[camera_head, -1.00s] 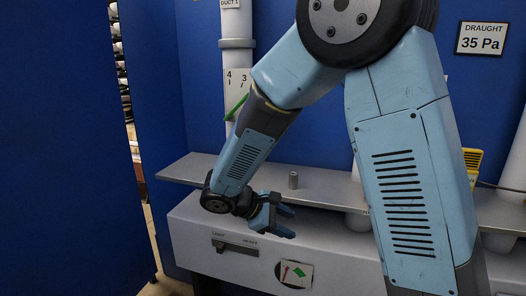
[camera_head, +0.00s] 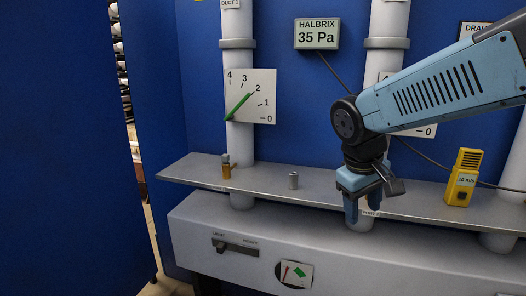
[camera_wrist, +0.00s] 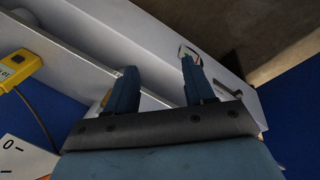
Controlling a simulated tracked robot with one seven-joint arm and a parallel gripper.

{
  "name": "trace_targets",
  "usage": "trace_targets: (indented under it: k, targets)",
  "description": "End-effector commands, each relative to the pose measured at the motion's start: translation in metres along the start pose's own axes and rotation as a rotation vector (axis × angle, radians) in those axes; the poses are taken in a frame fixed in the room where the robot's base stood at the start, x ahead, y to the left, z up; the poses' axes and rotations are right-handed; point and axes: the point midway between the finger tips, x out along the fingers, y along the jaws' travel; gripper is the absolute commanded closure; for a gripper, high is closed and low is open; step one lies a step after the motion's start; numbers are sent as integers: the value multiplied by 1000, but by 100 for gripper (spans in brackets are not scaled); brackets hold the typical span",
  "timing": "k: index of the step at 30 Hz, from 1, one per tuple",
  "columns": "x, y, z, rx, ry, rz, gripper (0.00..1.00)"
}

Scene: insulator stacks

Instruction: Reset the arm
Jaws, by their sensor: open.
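The grey shelf (camera_head: 320,195) bears a small brown cylinder (camera_head: 226,170), a grey cylinder (camera_head: 293,180) and a yellow meter (camera_head: 463,178). A dial (camera_head: 250,97) is on the left duct.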

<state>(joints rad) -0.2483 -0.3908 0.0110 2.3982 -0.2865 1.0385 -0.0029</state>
Motion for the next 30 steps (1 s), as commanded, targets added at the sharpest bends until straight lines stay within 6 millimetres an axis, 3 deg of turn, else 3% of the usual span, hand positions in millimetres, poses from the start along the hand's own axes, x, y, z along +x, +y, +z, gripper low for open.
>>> trace_targets:
  k: [6,15,30]
  targets:
    - [-22,9,31,199,145,-70,47]
    - [-44,12,59,402,316,-130,47]
    - [-49,13,65,444,356,-143,47]
